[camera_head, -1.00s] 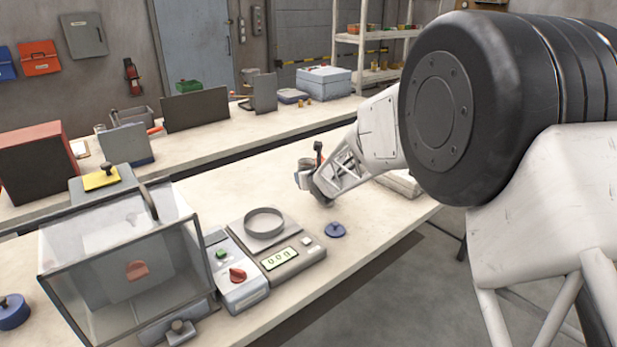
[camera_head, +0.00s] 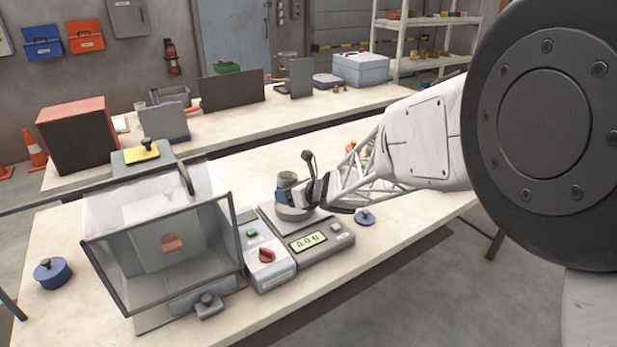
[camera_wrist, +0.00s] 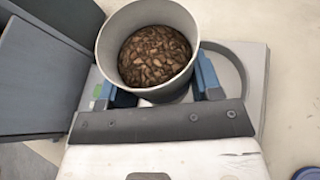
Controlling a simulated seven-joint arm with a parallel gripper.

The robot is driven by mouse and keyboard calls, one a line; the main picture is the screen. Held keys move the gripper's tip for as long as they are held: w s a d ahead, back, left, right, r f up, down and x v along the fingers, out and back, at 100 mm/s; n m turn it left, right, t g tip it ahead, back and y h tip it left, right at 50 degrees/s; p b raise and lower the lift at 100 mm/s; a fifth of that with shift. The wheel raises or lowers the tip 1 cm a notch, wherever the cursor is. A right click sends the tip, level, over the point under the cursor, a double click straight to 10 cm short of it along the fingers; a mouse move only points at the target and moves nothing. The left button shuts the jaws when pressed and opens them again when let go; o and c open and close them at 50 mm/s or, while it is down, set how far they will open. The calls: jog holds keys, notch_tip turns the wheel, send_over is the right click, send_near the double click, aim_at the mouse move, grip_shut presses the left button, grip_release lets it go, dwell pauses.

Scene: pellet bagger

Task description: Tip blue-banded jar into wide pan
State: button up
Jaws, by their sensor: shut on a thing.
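My gripper (camera_head: 289,196) is shut on a grey jar (camera_head: 287,179). The wrist view shows blue-tipped fingers (camera_wrist: 157,92) on either side of the jar (camera_wrist: 110,45), with brown pellets (camera_wrist: 155,57) inside. The jar looks roughly upright in the head view. Whether the blue on its lower part is its band or my finger is hard to tell. I cannot tell whether jar and pan touch.
A glass-sided box (camera_head: 160,240) and a control unit with a red knob (camera_head: 266,256) stand left of the scale. A blue lid (camera_head: 365,217) lies to its right. A blue lidded pot (camera_head: 52,271) is at far left. The back bench (camera_head: 230,125) holds boxes and panels.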

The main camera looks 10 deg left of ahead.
jog(key=s, duration=0.1)
jog(key=s+a+n+g, duration=0.1)
jog(key=s, duration=0.1)
jog(key=s+f+g, duration=0.1)
jog(key=shift+s+a+n+y, duration=0.2)
jog(key=shift+s+n+y, duration=0.1)
jog(key=shift+s+y, duration=0.1)
jog(key=shift+w+r, duration=0.1)
jog(key=shift+w, duration=0.1)
jog(key=m, duration=0.1)
jog(key=w+m+g, duration=0.1)
jog(key=w+m+g+y, duration=0.1)
jog(key=shift+d+r, duration=0.4)
jog(key=m, duration=0.1)
jog(key=m+g, duration=0.1)
jog(key=m+y, duration=0.1)
jog(key=shift+w+d+r+g, duration=0.1)
jog(key=shift+w+r+g, duration=0.05)
jog(key=shift+w+g, duration=0.15)
jog(key=m, duration=0.1)
jog(key=m+y, duration=0.1)
jog(key=m, duration=0.2)
jog(key=shift+f+g+y, duration=0.3)
jog(key=shift+g+y, duration=0.1)
jog(key=m, duration=0.1)
jog(key=m+y, duration=0.1)
jog(key=w+m, duration=0.1)
jog(key=shift+d+r+m+y, duration=0.15)
jog(key=shift+r+m+y, duration=0.15)
jog(key=shift+m, duration=0.1)
